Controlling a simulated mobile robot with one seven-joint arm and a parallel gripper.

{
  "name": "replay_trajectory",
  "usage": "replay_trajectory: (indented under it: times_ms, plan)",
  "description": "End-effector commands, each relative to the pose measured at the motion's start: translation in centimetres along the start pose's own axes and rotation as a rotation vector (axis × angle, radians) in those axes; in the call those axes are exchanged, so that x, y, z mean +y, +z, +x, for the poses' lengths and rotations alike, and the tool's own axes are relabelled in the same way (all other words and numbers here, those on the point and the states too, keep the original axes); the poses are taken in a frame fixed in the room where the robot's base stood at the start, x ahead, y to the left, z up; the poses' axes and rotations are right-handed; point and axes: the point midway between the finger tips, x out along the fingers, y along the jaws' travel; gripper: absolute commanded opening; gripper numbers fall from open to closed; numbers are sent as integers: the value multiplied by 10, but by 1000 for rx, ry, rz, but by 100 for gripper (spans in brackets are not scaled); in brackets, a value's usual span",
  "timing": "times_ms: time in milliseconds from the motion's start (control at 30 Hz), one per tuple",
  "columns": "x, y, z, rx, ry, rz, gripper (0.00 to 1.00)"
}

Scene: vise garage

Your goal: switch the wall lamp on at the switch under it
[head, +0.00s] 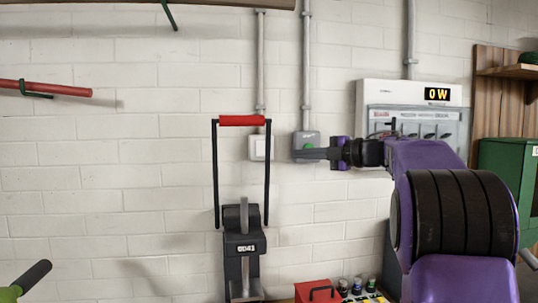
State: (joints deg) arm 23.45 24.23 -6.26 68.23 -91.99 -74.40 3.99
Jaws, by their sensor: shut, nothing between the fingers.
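No wall lamp shows in this view. A white wall switch (257,147) sits at the foot of a conduit, partly behind the right upright of a red-handled frame. Just right of it is a grey box with a green button (308,145), also under a conduit. I cannot tell from this view which of the two belongs to the lamp. My gripper (299,154) is shut and empty, pointing left. Its fingers overlap the lower part of the grey box; whether they touch it I cannot tell.
The frame's red handle (242,121) stands up in front of the wall, left of my gripper. A wall panel (412,108) reads 0 W. The left wall is mostly bare.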

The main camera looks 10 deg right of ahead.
Motion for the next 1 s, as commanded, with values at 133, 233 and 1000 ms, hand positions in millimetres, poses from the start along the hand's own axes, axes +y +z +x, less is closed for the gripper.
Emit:
replay_trajectory:
  times_ms: [133,233,1000]
  plan:
    - [0,0,4,1,0,0,0]
    - [0,0,14,2,0,0,0]
    - [1,0,101,-1,1,-2,0]
